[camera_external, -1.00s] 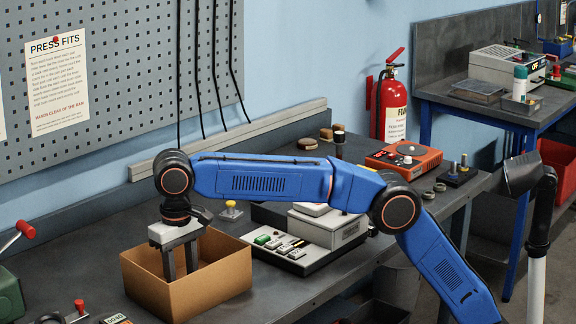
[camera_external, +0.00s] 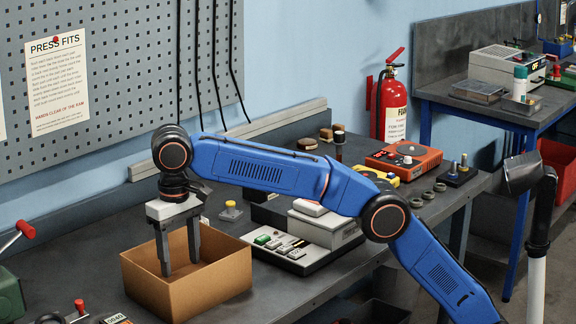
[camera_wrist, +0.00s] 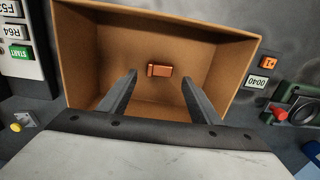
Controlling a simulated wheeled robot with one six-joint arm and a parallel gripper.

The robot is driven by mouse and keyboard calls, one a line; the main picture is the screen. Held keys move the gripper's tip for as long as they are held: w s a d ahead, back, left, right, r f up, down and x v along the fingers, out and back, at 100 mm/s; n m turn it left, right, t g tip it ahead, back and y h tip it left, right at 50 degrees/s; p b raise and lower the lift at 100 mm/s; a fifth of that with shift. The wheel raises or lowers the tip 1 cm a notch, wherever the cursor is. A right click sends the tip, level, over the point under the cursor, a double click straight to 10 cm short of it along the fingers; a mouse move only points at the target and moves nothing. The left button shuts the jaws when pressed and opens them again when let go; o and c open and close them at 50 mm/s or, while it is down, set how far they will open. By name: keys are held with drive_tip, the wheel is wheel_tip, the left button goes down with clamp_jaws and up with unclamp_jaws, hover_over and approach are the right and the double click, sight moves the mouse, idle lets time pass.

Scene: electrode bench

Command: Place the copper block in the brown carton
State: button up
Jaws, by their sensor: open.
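The brown carton (camera_external: 205,293) stands open-topped on the bench at the left of the external view. In the wrist view its walls (camera_wrist: 245,68) surround the scene below my gripper. The copper block (camera_wrist: 159,70) lies on the carton's floor, near its middle in the wrist view. The carton's walls hide the block in the external view. My gripper (camera_external: 181,268) is open and empty, pointing down over the carton with its fingertips at about rim height or just inside. In the wrist view the block shows beyond the gap between the fingers (camera_wrist: 158,85), apart from both.
A tray with a green START button and labelled switches (camera_external: 284,247) stands right of the carton. A yellow button (camera_external: 231,209) sits behind it. A plate marked 0040 (camera_wrist: 257,82) and a red-knobbed green device (camera_wrist: 292,110) lie on its other side.

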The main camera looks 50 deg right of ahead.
drive_tip(key=shift+r, duration=1.05)
